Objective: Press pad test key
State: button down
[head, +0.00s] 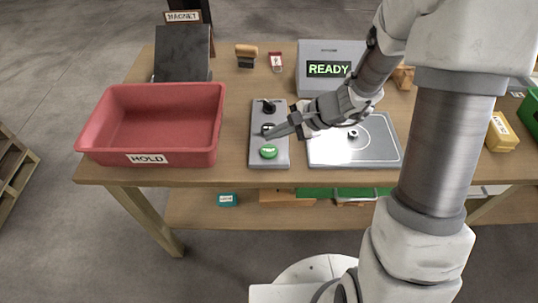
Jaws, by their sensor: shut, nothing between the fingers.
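A grey key panel (256,150) lies on the table left of the middle. It carries a black knob (268,106) at the back, a dark key (267,127) in the middle and a green button (268,152) at the front. A grey pad plate (385,155) with a ring mark lies right of the panel, partly behind my arm. A grey box with a display (329,69) reading "READY" stands behind it.
A red bin (112,97) labelled "HOLD" stands at the left. A dark sloped block (182,52), a wooden-handled brush (246,56) and a small red-and-white tag (276,61) are behind. A yellow box (501,133) sits at the right. My arm covers much of the right side.

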aim_at(264, 148)
jog(key=shift+f+b, duration=0.85)
jog(key=shift+f, duration=0.4)
dwell(1.1)
jog(key=shift+f+b, duration=0.45)
jog(key=shift+b, duration=0.2)
jog(key=shift+f+b, duration=0.4)
jog(key=shift+b, duration=0.1)
dwell(0.4)
jog(key=shift+r, duration=0.15)
jog(key=shift+r+p, duration=0.55)
jog(key=shift+r, duration=0.2)
notch_tip(264, 148, up, 5)
jog(key=p, duration=0.3)
jog(key=shift+f, duration=0.2)
jog(key=shift+r+p, duration=0.15)
jog(key=shift+p, duration=0.15)
